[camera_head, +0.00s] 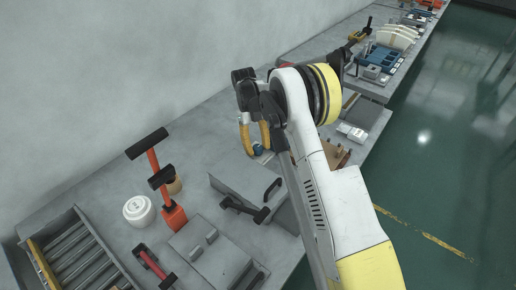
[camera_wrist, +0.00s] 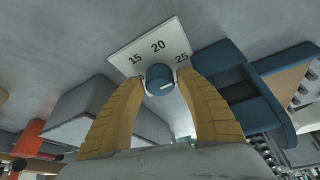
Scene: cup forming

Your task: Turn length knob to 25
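In the wrist view a blue round knob (camera_wrist: 160,77) sits at the lower edge of a white dial plate (camera_wrist: 133,52) marked 15, 20 and 25. A white mark shows on the knob's lower right; which number it indicates I cannot tell. My gripper (camera_wrist: 161,80) is open, with its two yellow fingers on either side of the knob. Small gaps seem to show between the fingertips and the knob, so contact is unclear. In the head view my gripper (camera_head: 258,147) points down at the bench, with the blue knob (camera_head: 258,151) between its fingertips.
On the grey bench (camera_head: 95,190), a red-orange tool (camera_head: 172,215), a white round jar (camera_head: 139,210) and a roller tray (camera_head: 75,255) stand at left. A blue fixture (camera_wrist: 262,85) lies right of the dial in the wrist view.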

